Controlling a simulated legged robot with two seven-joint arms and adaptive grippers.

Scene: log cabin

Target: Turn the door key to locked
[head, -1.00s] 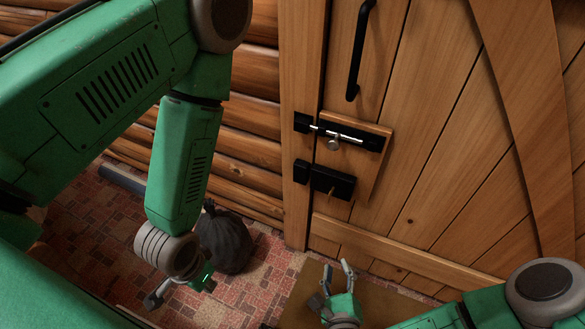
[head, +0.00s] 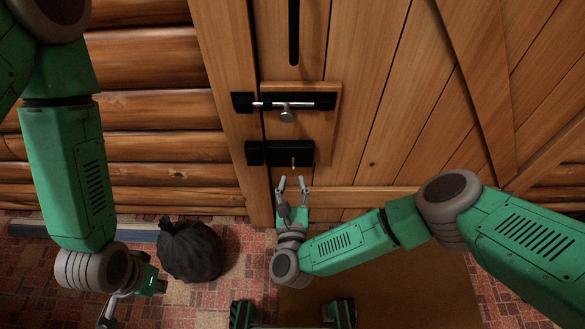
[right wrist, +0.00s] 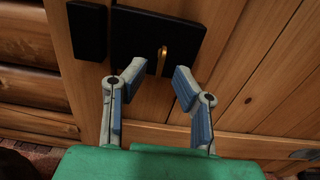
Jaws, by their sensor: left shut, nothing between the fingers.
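The small brass door key (head: 293,162) sticks out of the black lock box (head: 277,153) on the wooden door. In the right wrist view the key (right wrist: 162,60) looks roughly upright, its lower end hanging below the lock box (right wrist: 132,28). My right gripper (head: 292,182) is open just below and in front of the key; in the right wrist view its fingers (right wrist: 159,76) spread to either side of the key's lower end, apparently without touching it. My left gripper (head: 108,314) hangs low at the left, away from the door, shut and empty.
A sliding bolt (head: 300,104) with a round knob sits above the lock, and a black handle (head: 294,30) is higher. A black catch (head: 254,153) is on the frame. A dark bag (head: 190,250) stands on the brick floor by the log wall.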

